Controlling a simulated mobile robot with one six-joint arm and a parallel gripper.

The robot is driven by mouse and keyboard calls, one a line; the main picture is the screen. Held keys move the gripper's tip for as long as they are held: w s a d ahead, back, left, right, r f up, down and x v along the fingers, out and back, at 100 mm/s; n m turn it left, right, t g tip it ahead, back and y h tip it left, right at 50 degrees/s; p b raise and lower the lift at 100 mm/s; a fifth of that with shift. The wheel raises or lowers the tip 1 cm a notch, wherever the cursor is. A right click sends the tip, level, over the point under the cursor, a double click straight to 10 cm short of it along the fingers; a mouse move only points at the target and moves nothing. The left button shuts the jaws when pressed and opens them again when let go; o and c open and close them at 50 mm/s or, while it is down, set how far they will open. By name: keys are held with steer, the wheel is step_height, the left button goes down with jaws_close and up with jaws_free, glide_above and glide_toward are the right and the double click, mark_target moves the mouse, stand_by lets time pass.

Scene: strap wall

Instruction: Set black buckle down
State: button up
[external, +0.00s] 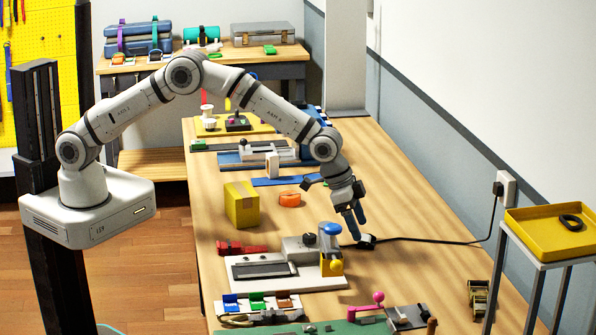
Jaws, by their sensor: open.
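My gripper (356,228) points down over the right side of the long wooden table, its dark fingers apart. A small black piece (366,241) lies on the table just under and beside the fingertips. A black cord runs from it to the wall. I cannot tell whether this piece is the black buckle, or whether a finger touches it. A black oval loop (571,222), which may also be the buckle, lies in the yellow tray (530,240) at the right, well away from my gripper.
A white fixture (285,272) with a blue knob and yellow block stands just left of my gripper. A yellow box (241,205) and an orange roll (289,199) are behind it. The cord (440,239) crosses to a wall socket (505,190). The table right of my gripper is mostly bare.

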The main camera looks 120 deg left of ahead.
steer(key=b+v, duration=0.1)
steer(key=v, duration=0.8)
steer(key=shift+s+r, duration=0.2)
steer(key=shift+r, duration=0.1)
steer(key=s+d+r+m+h, duration=0.1)
steer(key=s+d+r, duration=0.5)
steer(key=s+d, duration=0.3)
steer(key=s+d+r+m, duration=0.1)
steer(key=s+d+r, duration=0.5)
steer(key=s+d, duration=0.3)
steer(key=s+d+f+m, duration=0.1)
steer(key=s+d, duration=0.2)
steer(key=s, duration=0.5)
steer(key=s+d+f, duration=0.1)
steer(key=s+d, duration=0.2)
steer(key=s, duration=0.5)
steer(key=s+d+f+m+g, duration=0.1)
steer(key=s+d, duration=0.1)
steer(key=s, duration=0.6)
steer(key=shift+s+d+f+m+h, duration=0.15)
steer(key=shift+s+d+m+h, duration=0.15)
steer(key=shift+d+h, duration=0.1)
